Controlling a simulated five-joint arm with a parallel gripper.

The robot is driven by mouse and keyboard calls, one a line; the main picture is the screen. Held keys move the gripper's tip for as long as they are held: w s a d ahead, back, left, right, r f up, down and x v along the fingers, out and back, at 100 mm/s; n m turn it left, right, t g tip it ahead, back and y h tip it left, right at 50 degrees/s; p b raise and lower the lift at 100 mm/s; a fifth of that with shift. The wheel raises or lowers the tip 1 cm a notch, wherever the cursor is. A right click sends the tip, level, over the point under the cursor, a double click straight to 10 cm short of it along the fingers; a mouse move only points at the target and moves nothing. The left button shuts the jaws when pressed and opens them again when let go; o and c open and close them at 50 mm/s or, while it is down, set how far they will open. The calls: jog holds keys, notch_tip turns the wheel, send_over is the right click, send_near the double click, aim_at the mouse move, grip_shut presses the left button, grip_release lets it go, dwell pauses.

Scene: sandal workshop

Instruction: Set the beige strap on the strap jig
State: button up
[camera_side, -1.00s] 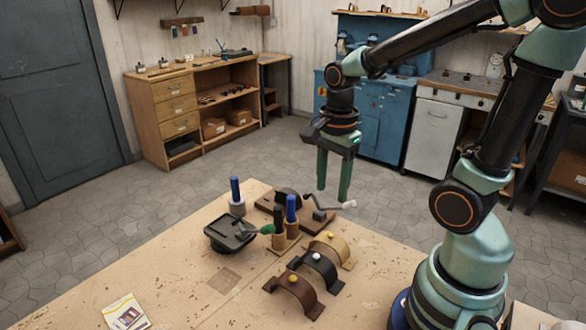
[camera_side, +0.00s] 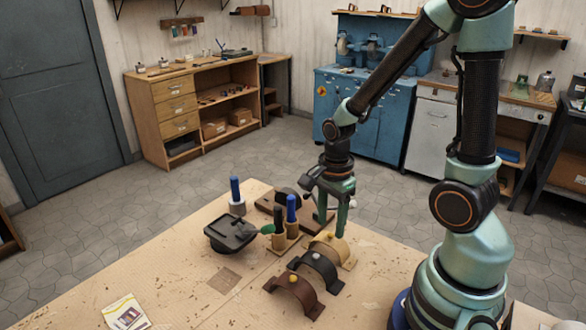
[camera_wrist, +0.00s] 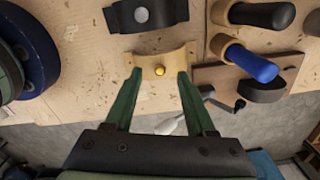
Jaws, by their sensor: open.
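The beige strap (camera_side: 332,247), an arched piece with a yellow knob, stands at the far end of a row of three straps on the table. It also shows in the wrist view (camera_wrist: 168,60), top centre. My gripper (camera_side: 332,226) is open, pointing down just behind the beige strap. In the wrist view its green fingertips (camera_wrist: 160,74) are on either side of the strap's knob, apart from each other. I cannot tell whether they touch the strap. A dark flat-topped fixture (camera_side: 229,232) stands left of the straps; I cannot tell whether it is the strap jig.
The black strap (camera_side: 318,268) and brown strap (camera_side: 293,294) stand close in front. Left of the beige strap are upright blue-handled tools (camera_side: 291,209) and a board with a crank (camera_side: 264,202). A card (camera_side: 125,313) lies front left. The table's front middle is clear.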

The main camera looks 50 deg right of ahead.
jog(key=shift+f, duration=1.3)
grip_shut()
dwell(0.5)
